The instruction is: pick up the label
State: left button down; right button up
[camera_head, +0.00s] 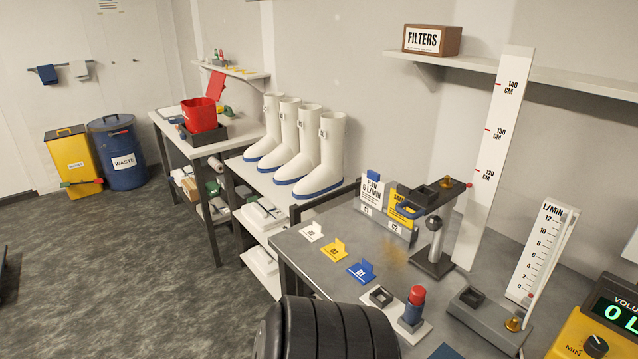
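Three small tent-shaped tags lie in a row on the grey bench: a white tag (312,231), a yellow tag (334,250) and a blue tag marked 01 (361,271). Behind them, a white card reading 6 L/MIN (371,193) and a yellow card (401,211) stand in a grey holder (388,226) at the back of the bench. I cannot tell which of these is the label. Neither of my grippers is in view, and nothing is seen holding any tag or card.
A black ribbed cylindrical form covers the bench's front edge. White boots (328,150) stand left.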

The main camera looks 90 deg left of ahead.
aim_at(336, 253)
jog(key=u, duration=2.5)
